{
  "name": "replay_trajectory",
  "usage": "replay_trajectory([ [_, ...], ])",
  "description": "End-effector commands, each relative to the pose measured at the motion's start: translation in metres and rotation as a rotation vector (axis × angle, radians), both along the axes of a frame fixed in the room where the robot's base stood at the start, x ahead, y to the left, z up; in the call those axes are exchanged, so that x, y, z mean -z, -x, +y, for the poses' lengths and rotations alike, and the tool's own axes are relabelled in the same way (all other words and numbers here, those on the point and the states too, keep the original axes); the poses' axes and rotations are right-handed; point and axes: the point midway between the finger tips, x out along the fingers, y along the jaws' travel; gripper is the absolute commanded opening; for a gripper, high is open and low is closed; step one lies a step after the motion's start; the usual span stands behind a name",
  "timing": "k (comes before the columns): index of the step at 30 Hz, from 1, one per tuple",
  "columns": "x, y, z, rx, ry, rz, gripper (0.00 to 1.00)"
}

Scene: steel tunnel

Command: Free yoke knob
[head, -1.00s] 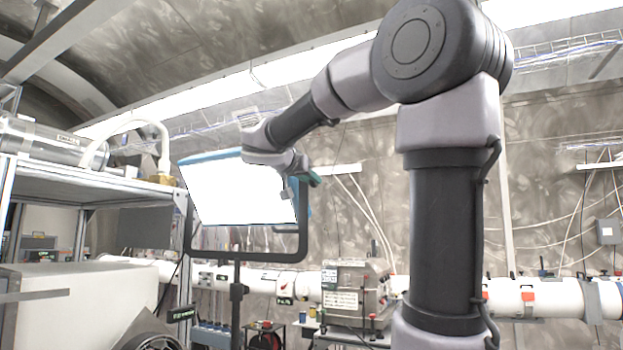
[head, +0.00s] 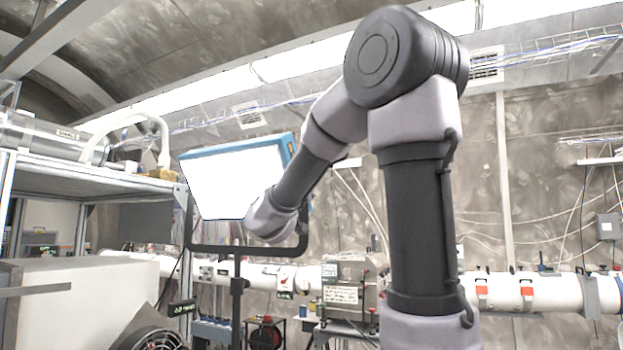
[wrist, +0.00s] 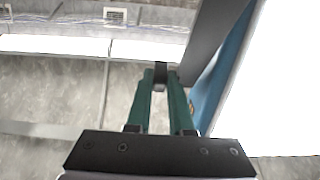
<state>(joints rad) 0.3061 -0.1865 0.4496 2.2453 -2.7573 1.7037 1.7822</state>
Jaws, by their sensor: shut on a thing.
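A bright white lamp panel (head: 235,180) with a blue casing (head: 288,147) hangs tilted in a dark U-shaped yoke (head: 210,249) on a stand. In the wrist view the blue casing (wrist: 222,75) and a dark yoke arm (wrist: 212,42) are at the right. My gripper (wrist: 160,82) has its green fingers closed around a small dark piece, which looks like the yoke knob (wrist: 160,71), beside the yoke arm. The far side of the knob is hidden. In the head view, my wrist covers the fingers and the knob.
A metal shelf (head: 95,178) with a cylinder (head: 45,135) and a white hose stands at the left. A white beam pipe (head: 520,294) runs along the back wall.

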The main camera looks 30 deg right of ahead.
Motion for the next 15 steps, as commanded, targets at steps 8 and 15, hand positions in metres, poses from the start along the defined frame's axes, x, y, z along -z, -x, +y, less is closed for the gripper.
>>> replay_trajectory([
  [8, 0.001, -0.0003, -0.0001, 0.0, 0.014, -0.008, 0.0],
  [15, 0.001, -0.0003, -0.0002, 0.001, 0.014, -0.009, 0.24],
])
